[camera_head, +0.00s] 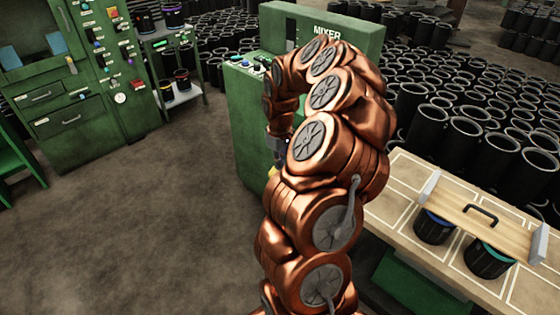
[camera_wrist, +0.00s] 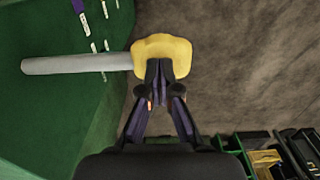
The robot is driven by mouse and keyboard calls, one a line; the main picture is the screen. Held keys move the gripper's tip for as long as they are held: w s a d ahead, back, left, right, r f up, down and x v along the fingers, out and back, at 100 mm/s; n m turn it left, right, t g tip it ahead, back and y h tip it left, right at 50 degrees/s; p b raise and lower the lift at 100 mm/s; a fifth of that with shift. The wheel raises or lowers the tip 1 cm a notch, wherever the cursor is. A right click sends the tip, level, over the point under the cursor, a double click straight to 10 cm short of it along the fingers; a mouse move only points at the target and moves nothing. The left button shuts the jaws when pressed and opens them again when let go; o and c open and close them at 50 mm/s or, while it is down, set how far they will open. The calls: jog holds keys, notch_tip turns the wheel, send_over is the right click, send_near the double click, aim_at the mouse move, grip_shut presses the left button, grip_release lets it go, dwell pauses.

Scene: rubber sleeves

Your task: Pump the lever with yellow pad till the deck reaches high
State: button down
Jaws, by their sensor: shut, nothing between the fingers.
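The lever's yellow pad (camera_wrist: 166,50) sits at the end of a grey rod (camera_wrist: 75,64) that comes out of the green machine side in the wrist view. My gripper (camera_wrist: 159,80) is shut, with its fingertips overlapping the lower middle of the pad; nothing is between the fingers. I cannot tell whether the tips press on the pad or hover over it. In the head view a small patch of the yellow pad (camera_head: 272,171) shows beside the green mixer (camera_head: 250,125); my copper arm hides most of the gripper and lever. I cannot make out the deck.
A bench (camera_head: 405,180) at right bears a wooden board with a black handle (camera_head: 480,212) above black sleeves. Many black sleeves (camera_head: 440,120) stand behind. A green cabinet (camera_head: 65,90) and a shelf (camera_head: 180,96) stand at left. The floor (camera_head: 150,220) at left is clear.

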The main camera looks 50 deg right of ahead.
jog(key=shift+f, duration=0.1)
jog(key=f+b, duration=0.1)
jog(key=b, duration=0.1)
jog(key=f+h+b, duration=0.1)
jog(key=f+b, duration=0.1)
jog(key=b, duration=0.1)
jog(key=f+h+b, duration=0.1)
jog(key=b, duration=0.2)
jog(key=shift+a+f, duration=0.2)
jog(key=shift+a, duration=0.05)
jog(key=f+h+b, duration=0.1)
jog(key=f+b, duration=0.1)
jog(key=b, duration=0.1)
jog(key=f+h+b, duration=0.1)
jog(key=f+b, duration=0.1)
jog(key=b, duration=0.1)
jog(key=d+f+h+b, duration=0.1)
jog(key=f+b, duration=0.1)
jog(key=b, duration=0.1)
jog(key=shift+s, duration=0.1)
jog(key=shift+s+a+f, duration=0.1)
jog(key=shift+a+f, duration=0.05)
jog(key=shift+f, duration=0.1)
jog(key=v, duration=1.4)
jog(key=shift+w+a+r, duration=0.15)
jog(key=shift+w+a, duration=0.1)
jog(key=shift+a, duration=0.25)
jog(key=shift+p, duration=0.3)
